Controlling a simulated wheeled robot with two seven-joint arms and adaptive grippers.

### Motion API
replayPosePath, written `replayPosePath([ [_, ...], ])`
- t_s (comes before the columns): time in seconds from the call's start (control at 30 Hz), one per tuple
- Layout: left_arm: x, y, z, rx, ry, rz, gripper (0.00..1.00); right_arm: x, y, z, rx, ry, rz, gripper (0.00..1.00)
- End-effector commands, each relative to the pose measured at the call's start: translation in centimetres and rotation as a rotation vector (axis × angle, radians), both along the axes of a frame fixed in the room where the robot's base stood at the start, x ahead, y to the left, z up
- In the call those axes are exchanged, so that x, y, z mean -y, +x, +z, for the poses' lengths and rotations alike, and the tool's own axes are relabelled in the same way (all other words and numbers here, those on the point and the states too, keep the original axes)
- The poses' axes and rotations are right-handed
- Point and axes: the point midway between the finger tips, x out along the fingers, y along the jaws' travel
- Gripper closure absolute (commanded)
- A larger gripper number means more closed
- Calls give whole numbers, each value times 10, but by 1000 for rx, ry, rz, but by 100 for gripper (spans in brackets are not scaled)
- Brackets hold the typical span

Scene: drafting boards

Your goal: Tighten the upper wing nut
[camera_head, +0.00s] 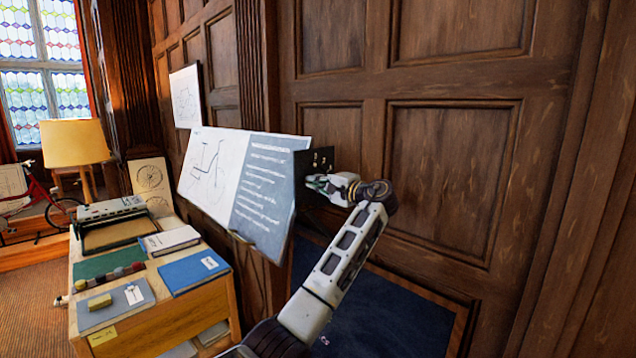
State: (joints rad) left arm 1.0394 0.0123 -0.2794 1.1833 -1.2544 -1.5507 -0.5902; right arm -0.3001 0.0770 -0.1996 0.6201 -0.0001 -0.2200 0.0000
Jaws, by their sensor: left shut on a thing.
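A drafting board (262,190) with a bicycle drawing and a blue text panel stands tilted near the panelled wall. At its right end is a dark bracket (322,158) with small metal fittings on it. My left gripper (316,183) is at this bracket, just below the fittings, at the board's right edge. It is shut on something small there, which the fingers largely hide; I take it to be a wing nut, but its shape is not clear. Which of the fittings is the upper wing nut is too small to tell. My right gripper is out of view.
A second board (186,97) is on the wall behind. A red bicycle (35,195) stands far left. The wall lies close behind my gripper.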

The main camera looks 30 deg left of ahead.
Motion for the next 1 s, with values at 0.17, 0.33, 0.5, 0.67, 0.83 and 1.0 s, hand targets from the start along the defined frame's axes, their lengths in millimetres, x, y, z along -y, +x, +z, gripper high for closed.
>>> replayPosePath([
  [0.17, -2, 0, -2, -2, -3, 5, 84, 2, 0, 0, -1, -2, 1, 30],
  [0.33, -2, 0, -1, 0, -1, 4, 64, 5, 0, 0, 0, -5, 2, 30],
  [0.5, -1, 0, 0, 1, -1, 2, 64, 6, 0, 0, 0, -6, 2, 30],
  [0.67, 0, 0, 0, 1, 0, 1, 64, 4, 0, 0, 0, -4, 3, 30],
  [0.83, 6, -2, 0, 1, 0, 0, 64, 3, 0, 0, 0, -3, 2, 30],
  [1.0, 22, -7, -1, 0, -1, -1, 64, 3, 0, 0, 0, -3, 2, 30],
])
